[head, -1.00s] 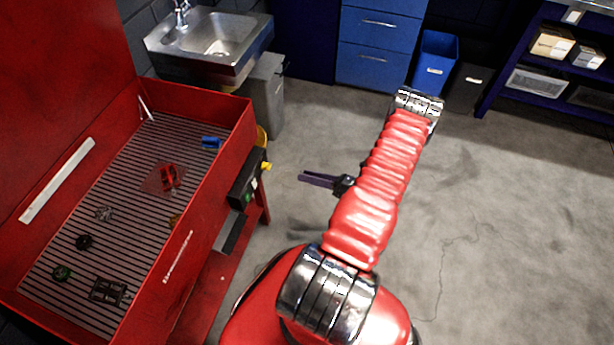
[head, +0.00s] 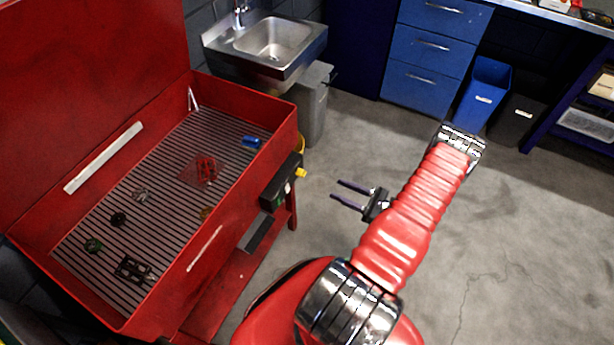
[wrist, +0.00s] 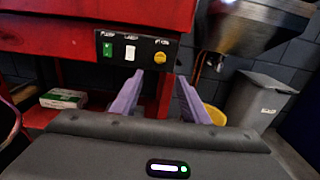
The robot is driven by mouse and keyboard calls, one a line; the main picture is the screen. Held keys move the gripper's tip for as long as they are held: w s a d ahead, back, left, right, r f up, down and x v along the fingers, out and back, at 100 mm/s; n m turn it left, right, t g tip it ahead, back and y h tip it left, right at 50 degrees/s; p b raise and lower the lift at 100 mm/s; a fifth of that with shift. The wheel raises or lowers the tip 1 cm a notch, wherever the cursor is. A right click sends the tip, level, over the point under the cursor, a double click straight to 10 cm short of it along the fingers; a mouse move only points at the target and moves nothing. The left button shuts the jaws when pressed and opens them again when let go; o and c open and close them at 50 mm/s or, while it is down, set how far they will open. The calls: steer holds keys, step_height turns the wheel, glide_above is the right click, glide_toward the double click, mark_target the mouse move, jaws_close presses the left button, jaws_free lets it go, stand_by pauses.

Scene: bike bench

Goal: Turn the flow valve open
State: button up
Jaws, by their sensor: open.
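The flow valve is a small yellow-orange knob (wrist: 160,58) at the right end of a black control panel (wrist: 122,50) on the front of the red parts washer. It also shows in the head view as a yellow piece (head: 300,173) sticking out from the panel. The panel also carries a green pump switch (wrist: 107,49) and a white lamp switch (wrist: 130,52). My gripper (head: 338,189) is open and empty, to the right of the valve and apart from it. In the wrist view its purple fingers (wrist: 160,78) point toward the panel, with the knob just above and between the tips.
The washer's red tub (head: 290,125) holds several small parts on its slatted floor. A steel sink (head: 305,62) and a grey bin (head: 313,105) stand behind. A yellow round object (wrist: 216,114) is below the panel's right. The concrete floor around my arm is clear.

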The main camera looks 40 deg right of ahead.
steer(key=shift+w, duration=0.15)
steer(key=x, duration=1.3)
steer(key=shift+w, duration=0.3)
steer(key=shift+c, duration=0.3)
steer(key=c, duration=1)
jaws_close()
steer(key=o, duration=1.1)
jaws_free()
steer(key=shift+c, duration=0.2)
steer(key=shift+s, duration=0.15)
steer(key=v, duration=1.3)
steer(key=shift+s, duration=0.3)
